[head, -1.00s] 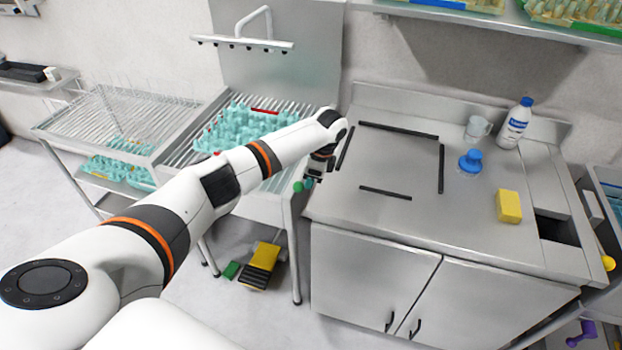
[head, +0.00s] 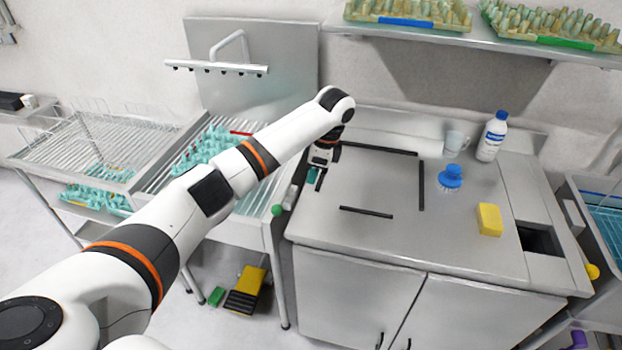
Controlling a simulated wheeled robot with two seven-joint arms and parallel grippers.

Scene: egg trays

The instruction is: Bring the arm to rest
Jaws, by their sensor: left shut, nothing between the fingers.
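My left arm reaches in from the lower left across the view. My left gripper (head: 319,178) hangs pointing down above the left part of the steel counter (head: 455,225), beside the black-marked rectangle. Its fingers are shut and nothing is seen held in it. My right gripper is not in view.
A blue brush (head: 451,177), yellow sponge (head: 489,219), mug (head: 457,142) and white bottle (head: 492,137) stand on the counter's right. The marked area is clear. Egg trays (head: 408,22) fill the shelf above.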

